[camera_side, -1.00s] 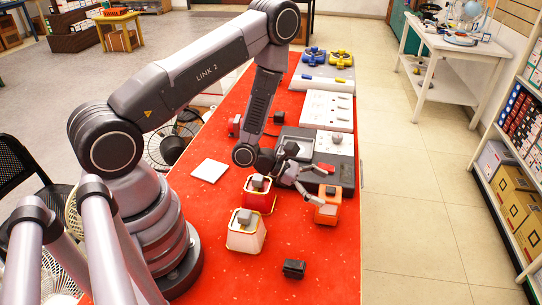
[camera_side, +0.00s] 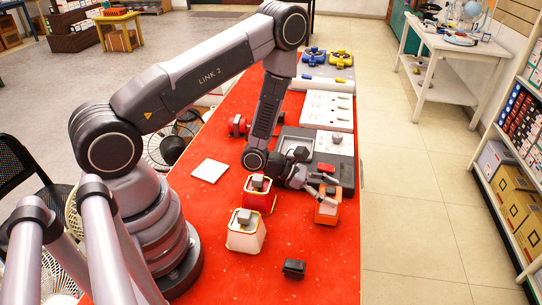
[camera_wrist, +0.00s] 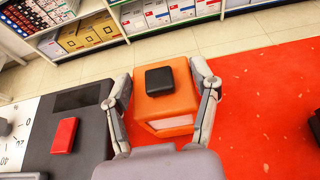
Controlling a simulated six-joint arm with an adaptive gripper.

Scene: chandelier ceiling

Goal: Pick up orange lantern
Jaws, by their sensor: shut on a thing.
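The orange lantern (camera_side: 327,209) stands near the right edge of the red table in the side view, with a dark block on its top. In the wrist view the orange lantern (camera_wrist: 168,99) sits between my two fingers, its black top block (camera_wrist: 159,80) facing the camera. My gripper (camera_side: 324,190) reaches the lantern from the left side. In the wrist view my gripper (camera_wrist: 166,100) has a finger on each side of the lantern, shut on it. The lantern's underside is hidden, so I cannot tell whether it touches the table.
A red lantern (camera_side: 259,194) and a white lantern (camera_side: 246,231) stand to the left. A small black block (camera_side: 293,269) lies near the front. The red table (camera_side: 200,225) has free room at the front.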

